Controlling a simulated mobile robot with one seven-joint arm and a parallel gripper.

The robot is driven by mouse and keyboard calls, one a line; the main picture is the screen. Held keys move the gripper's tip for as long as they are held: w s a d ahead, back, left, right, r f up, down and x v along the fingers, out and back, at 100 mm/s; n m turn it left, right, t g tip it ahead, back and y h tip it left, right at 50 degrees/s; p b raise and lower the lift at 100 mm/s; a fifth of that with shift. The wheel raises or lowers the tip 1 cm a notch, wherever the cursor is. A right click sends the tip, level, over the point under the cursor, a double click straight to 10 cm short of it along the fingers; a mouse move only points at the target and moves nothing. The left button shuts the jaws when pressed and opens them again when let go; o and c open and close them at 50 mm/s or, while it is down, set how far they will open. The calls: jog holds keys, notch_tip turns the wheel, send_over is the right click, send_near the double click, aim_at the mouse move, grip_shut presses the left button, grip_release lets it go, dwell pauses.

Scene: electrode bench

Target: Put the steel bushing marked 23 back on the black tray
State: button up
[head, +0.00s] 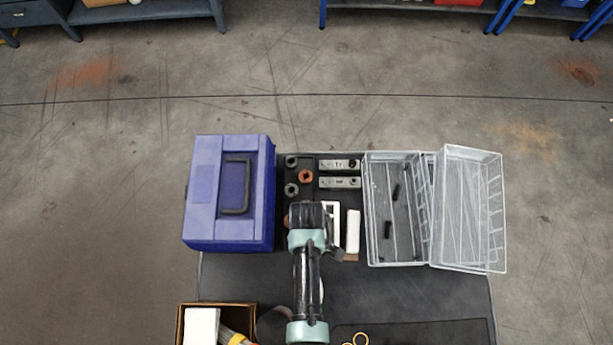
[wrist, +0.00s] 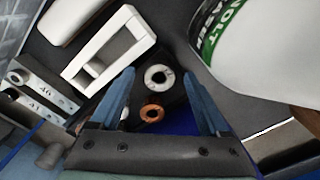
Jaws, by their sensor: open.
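My gripper (wrist: 155,98) is open and empty in the wrist view, its blue fingers spread apart. Between them, beyond the tips, a grey steel ring (wrist: 158,77) and a copper-coloured ring (wrist: 152,113) lie on a dark surface. In the head view a dark ring (head: 291,161), a copper ring (head: 305,177) and a grey ring (head: 291,189) lie in a group right of the blue case. Another copper-coloured piece is partly hidden by my arm. No number 23 is readable on any ring. I cannot tell the black tray's edges from the dark bench top.
A blue case (head: 205,190) stands left, and an open clear plastic box (head: 468,210) right. Two marked steel blocks (head: 340,165), a white frame (wrist: 108,55) and a white block (head: 353,230) lie between. A labelled white cylinder (wrist: 265,50) is close in the wrist view.

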notch_tip(320, 180, up, 13)
dwell(0.6)
notch_tip(320, 180, up, 5)
jog(key=p, duration=0.6)
dwell(0.3)
